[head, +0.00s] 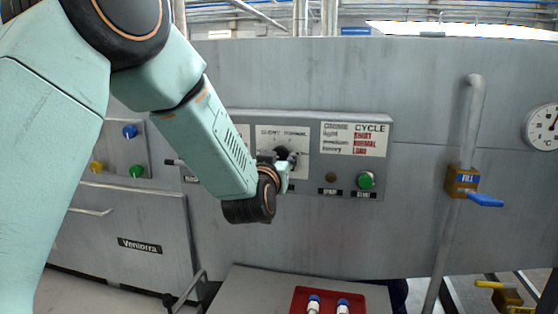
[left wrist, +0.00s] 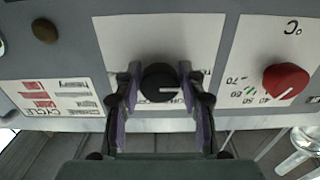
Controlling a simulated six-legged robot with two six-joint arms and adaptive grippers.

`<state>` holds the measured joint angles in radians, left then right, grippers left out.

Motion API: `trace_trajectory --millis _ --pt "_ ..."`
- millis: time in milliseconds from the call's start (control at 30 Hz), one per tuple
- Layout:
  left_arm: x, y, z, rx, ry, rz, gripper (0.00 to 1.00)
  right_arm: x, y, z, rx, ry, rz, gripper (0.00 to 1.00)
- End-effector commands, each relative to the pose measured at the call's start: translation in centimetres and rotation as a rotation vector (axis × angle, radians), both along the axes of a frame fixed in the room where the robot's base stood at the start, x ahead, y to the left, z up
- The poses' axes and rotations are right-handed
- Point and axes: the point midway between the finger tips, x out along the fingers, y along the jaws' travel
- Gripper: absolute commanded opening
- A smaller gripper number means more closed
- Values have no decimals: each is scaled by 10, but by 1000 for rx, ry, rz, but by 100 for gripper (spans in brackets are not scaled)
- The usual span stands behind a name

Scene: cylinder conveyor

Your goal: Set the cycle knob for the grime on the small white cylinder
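The black cycle knob (left wrist: 160,83) has a white pointer line that points right in the left wrist view, where the panel appears upside down. My left gripper (left wrist: 159,76) has its two fingers on either side of the knob, with narrow gaps. In the head view my left gripper (head: 287,160) is at the panel and largely covers the knob. The grime and cycle chart (head: 353,139) pairs light with SHORT, medium with NORMAL and heavy with LONG. My right gripper is out of view.
A green button (head: 365,180) and a brown button (head: 331,177) sit below the chart. A red temperature knob (left wrist: 286,80) is beside the cycle knob. A vertical pipe with a blue-handled valve (head: 463,181) stands at the right.

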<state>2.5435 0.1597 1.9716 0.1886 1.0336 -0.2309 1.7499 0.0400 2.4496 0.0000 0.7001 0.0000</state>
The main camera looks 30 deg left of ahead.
Motion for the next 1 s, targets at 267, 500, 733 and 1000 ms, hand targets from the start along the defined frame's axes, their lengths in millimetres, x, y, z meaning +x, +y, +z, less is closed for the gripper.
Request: trace_trajectory --millis 267,500,733,1000 --pt "0 0 1 1 -2 0 14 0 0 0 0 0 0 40" --pt "0 0 2 7 -2 0 7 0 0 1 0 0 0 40" --pt "0 0 3 79 15 0 7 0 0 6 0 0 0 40" --pt "0 0 5 281 67 -1 7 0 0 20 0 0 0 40"
